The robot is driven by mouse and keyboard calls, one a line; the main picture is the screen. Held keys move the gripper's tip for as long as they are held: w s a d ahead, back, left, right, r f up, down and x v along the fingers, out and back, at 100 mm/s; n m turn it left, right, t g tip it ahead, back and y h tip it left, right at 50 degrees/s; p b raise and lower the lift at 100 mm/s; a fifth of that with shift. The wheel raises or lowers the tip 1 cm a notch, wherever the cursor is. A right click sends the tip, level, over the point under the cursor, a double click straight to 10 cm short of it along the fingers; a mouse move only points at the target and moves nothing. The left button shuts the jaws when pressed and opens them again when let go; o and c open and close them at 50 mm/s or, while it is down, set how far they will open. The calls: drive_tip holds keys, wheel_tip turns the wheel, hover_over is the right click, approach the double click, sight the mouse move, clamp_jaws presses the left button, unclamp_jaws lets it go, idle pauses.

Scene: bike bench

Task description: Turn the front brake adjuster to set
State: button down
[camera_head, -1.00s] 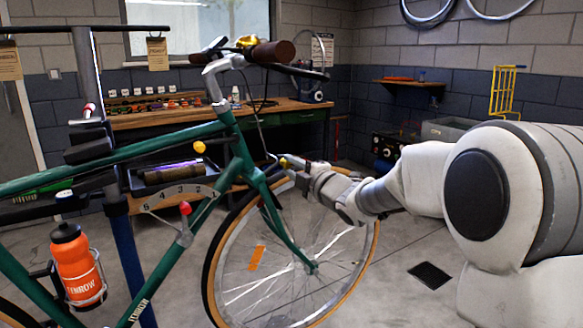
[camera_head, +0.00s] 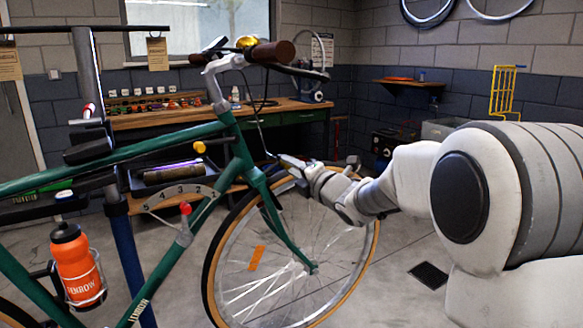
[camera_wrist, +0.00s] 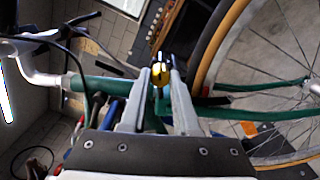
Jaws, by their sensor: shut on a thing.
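The front brake adjuster (camera_wrist: 160,73) is a small yellow knob with a dark part at its far end, in the middle of the wrist view. My gripper (camera_wrist: 159,70) has a pale finger on each side of the knob and is shut on it. In the head view my gripper (camera_head: 284,160) is at the top of the front wheel, beside the fork, and hides the adjuster. The green bike (camera_head: 150,150) has its front wheel (camera_head: 211,255) below my gripper.
Another yellow knob (camera_head: 199,147) is on the frame, and a red-tipped lever (camera_head: 186,209) stands by a numbered dial (camera_head: 170,195). A post (camera_head: 88,70) stands by the bike. A workbench (camera_head: 160,118) is behind. The floor at right has a dark grate (camera_head: 429,274).

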drive_tip(key=c, duration=0.6)
unclamp_jaws()
drive_tip(key=shift+c, duration=0.2)
drive_tip(key=p+v, duration=0.2)
drive_tip(key=v, duration=1.5)
drive_tip(key=shift+s+d+p, duration=0.2)
drive_tip(key=shift+p, duration=0.15)
